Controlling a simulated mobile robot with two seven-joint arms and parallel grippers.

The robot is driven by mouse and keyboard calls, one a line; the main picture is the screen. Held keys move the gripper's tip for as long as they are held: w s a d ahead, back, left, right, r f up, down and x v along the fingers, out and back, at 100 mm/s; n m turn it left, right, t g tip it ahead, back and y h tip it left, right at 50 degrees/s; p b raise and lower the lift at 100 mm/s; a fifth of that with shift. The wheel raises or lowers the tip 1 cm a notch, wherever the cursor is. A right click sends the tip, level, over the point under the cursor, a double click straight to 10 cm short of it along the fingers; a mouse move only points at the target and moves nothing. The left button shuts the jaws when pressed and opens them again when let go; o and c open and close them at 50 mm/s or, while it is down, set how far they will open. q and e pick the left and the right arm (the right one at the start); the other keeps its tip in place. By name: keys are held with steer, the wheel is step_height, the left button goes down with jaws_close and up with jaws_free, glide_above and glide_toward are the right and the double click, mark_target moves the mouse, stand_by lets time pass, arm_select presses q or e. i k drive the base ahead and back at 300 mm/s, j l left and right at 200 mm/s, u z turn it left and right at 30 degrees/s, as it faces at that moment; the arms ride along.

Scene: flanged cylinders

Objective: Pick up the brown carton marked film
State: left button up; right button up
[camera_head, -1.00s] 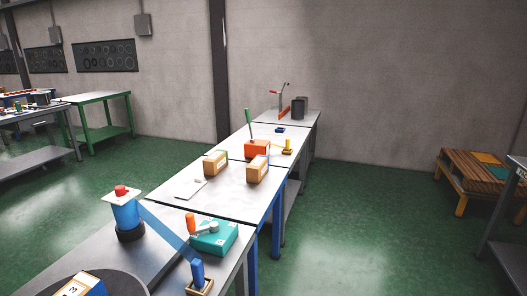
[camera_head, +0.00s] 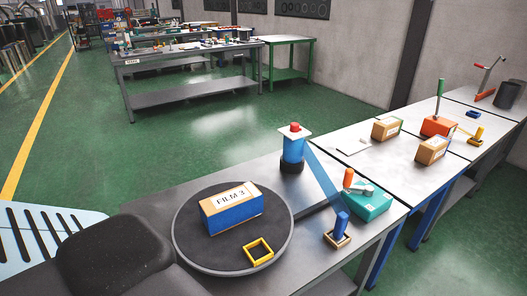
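A carton (camera_head: 232,219) with a white label reading "FILM 3" lies on a round dark turntable (camera_head: 189,248) at the near end of the bench. Its top is brown and its long front side is blue. A small yellow square frame (camera_head: 258,252) lies beside it, near the turntable's front rim. Two other brown cartons (camera_head: 386,130) and (camera_head: 432,151) stand farther along the bench; I cannot read any marking on them. Neither of my grippers shows in the head view.
A blue cylinder with a red knob (camera_head: 293,148) stands behind the turntable. A teal box (camera_head: 368,203) with an orange-handled part and a blue block in a wooden holder (camera_head: 338,231) stand to its right. A light blue slotted panel (camera_head: 45,235) is at left. Green floor lies open beyond.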

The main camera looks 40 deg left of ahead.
mark_target(212, 206)
steer(key=u, duration=1.55)
steer(key=k+l+z, duration=0.15)
steer(key=z, duration=0.25)
steer(key=l+z, duration=0.45)
steer(key=k+j, duration=0.05)
